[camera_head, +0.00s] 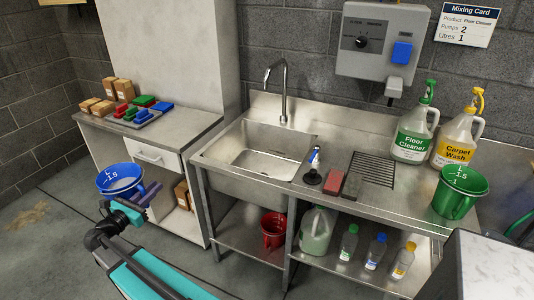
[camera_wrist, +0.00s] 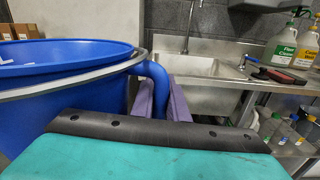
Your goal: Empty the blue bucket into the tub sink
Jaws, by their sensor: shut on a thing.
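The blue bucket (camera_head: 121,193) is upright in the air left of the sink, in front of the low cabinet. In the wrist view the bucket (camera_wrist: 70,85) fills the left side, with a grey rim band and a curved handle. My gripper (camera_head: 150,194) is at the bucket's right side. In the wrist view the purple fingers of my gripper (camera_wrist: 160,100) are shut on the handle. White markings show inside the bucket; its contents are hard to make out. The tub sink (camera_head: 268,150) is an empty-looking steel basin to the right, also ahead in the wrist view (camera_wrist: 203,92).
A faucet (camera_head: 283,95) rises behind the basin. A red bucket (camera_head: 272,230) is below. The cabinet (camera_head: 155,157) stands left.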

